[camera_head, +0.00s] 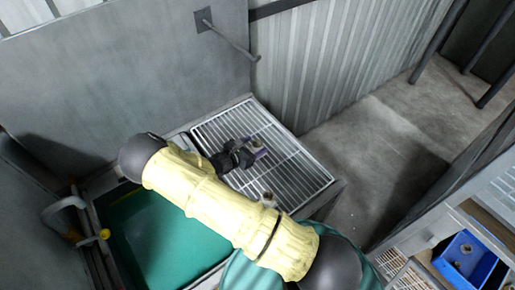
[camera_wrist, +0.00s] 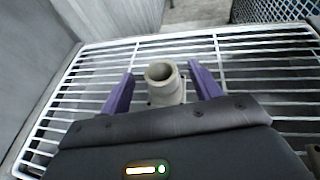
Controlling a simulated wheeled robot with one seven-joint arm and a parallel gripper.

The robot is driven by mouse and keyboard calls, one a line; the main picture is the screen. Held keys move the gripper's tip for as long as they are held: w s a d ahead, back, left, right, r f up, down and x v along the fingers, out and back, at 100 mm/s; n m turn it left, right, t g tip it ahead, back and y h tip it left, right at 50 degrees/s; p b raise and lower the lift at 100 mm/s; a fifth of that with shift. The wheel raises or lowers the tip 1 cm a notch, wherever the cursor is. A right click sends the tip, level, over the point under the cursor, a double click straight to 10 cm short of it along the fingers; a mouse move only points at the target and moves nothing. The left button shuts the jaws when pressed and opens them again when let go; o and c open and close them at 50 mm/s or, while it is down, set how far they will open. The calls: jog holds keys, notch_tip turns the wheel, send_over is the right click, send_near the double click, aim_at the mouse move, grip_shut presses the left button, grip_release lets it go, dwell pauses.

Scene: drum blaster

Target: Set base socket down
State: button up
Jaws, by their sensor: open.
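The base socket (camera_wrist: 163,84) is a beige, hollow round piece on a squarish foot. In the wrist view it stands upright on a white wire rack (camera_wrist: 85,62). My gripper (camera_wrist: 161,75) is open, with one purple finger on each side of the socket and a visible gap at each side. In the head view my gripper (camera_head: 258,153) is low over the rack (camera_head: 305,178), and the socket (camera_head: 257,144) shows only in part beside the fingers. The socket's lower near side is partly hidden by my gripper body.
A second small beige piece (camera_head: 268,199) is on the rack nearer the camera. A green-bottomed basin (camera_head: 150,235) lies left of the rack. A rod (camera_head: 232,40) juts from the grey back panel. A blue bin (camera_head: 466,258) stands at lower right. Much of the rack is bare.

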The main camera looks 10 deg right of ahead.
aim_at(253, 151)
jog(key=shift+c, duration=0.4)
jog(key=c, duration=1.2)
notch_tip(253, 151, up, 10)
jog(key=shift+b, duration=1.15)
